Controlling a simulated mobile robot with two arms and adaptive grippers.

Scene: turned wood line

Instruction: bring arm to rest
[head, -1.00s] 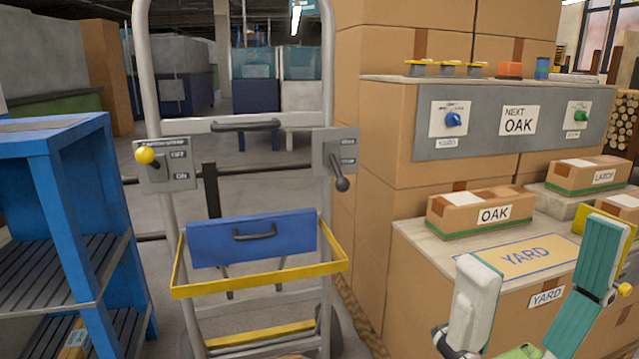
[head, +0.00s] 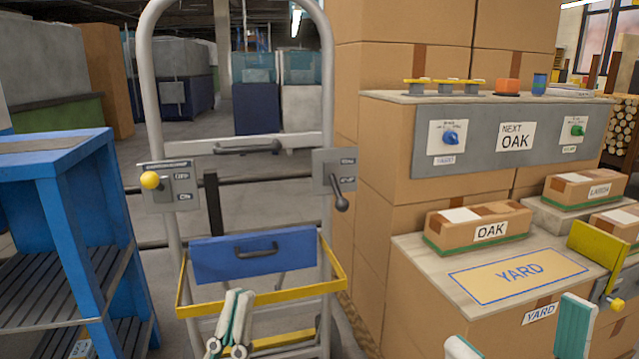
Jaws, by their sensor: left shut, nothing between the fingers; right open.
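My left gripper (head: 236,296) is at the bottom of the head view, in front of the trolley's lower frame. Its white and teal fingers point up and lie together, with nothing between them. My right gripper (head: 517,325) is at the bottom right, in front of the YARD bench. Its white finger and teal finger stand wide apart, with nothing seen between them. The lower parts of both grippers and my arms are cut off by the picture's edge.
A grey upright trolley frame (head: 158,95) carries a blue panel (head: 215,257) and yellow rim (head: 200,309). A blue shelf rack (head: 60,190) stands left. At right, a bench has a YARD mat (head: 480,285), an OAK box (head: 460,233) and a yellow plate (head: 592,247).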

